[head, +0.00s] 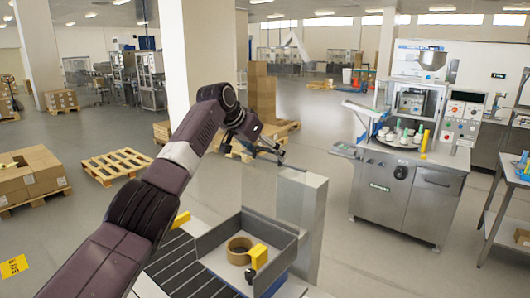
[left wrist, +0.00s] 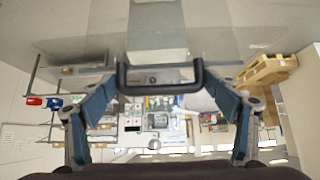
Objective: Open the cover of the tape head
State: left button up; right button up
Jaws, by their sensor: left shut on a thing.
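My left gripper (head: 266,150) is at the end of my left arm, beside the upper part of a clear cover (head: 290,190). In the left wrist view its two blue fingers (left wrist: 160,85) meet the two ends of a black U-shaped handle (left wrist: 158,90), with the gripper shut on it. The handle joins a grey, partly see-through panel (left wrist: 155,30) above it in that view. The tape head (head: 248,252) is a grey open box with a brown tape roll (head: 239,246) and a yellow part (head: 258,256). My right gripper is not in view.
A dark roller conveyor (head: 190,272) runs beside the tape head. A filling machine (head: 415,150) stands at the right, and a metal table (head: 508,205) at the right edge. Pallets (head: 115,166) and cartons (head: 28,172) stand at the left. Open floor lies between.

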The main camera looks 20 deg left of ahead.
pick_arm(q)
jog(key=shift+s+f, duration=0.2)
jog(key=shift+f, duration=0.1)
jog(key=o, duration=1.4)
jog(key=shift+r, duration=0.1)
jog(key=shift+d, duration=0.1)
jog(key=shift+r, duration=0.1)
jog(key=shift+s+a+r, duration=0.2)
jog(key=shift+s+r, duration=0.05)
jog(key=shift+r, duration=0.15)
jog(key=v, duration=1)
jog(key=shift+s+r, duration=0.25)
jog(key=shift+s, duration=0.1)
jog(key=shift+f, duration=0.1)
